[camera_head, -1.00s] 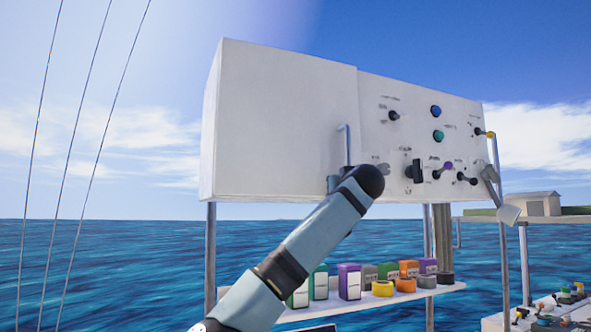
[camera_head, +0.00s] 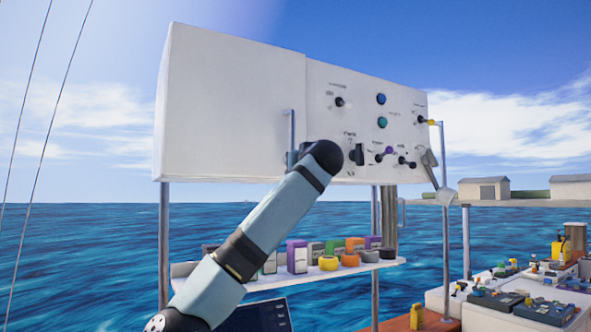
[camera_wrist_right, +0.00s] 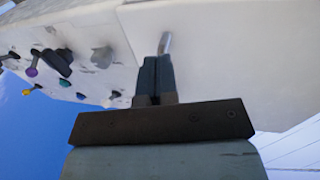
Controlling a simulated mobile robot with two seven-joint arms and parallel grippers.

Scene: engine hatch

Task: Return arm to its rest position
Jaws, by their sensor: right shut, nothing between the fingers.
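The white box (camera_head: 222,105) stands on posts, with a plain hatch door at left and a switch panel (camera_head: 392,115) at right. The door looks closed. A grey upright handle (camera_head: 292,128) is near the door's right edge; its end also shows in the right wrist view (camera_wrist_right: 165,42). My right arm (camera_head: 268,225) reaches up to it from the lower left. My right gripper (camera_wrist_right: 155,68) is shut and empty, its fingertips close to the handle and overlapping it in view. Whether they touch is unclear. In the head view the gripper is mostly hidden behind the wrist. My left gripper is not in view.
A shelf (camera_head: 350,268) below the box carries several coloured boxes and tape rolls, just behind my forearm. Water lies behind.

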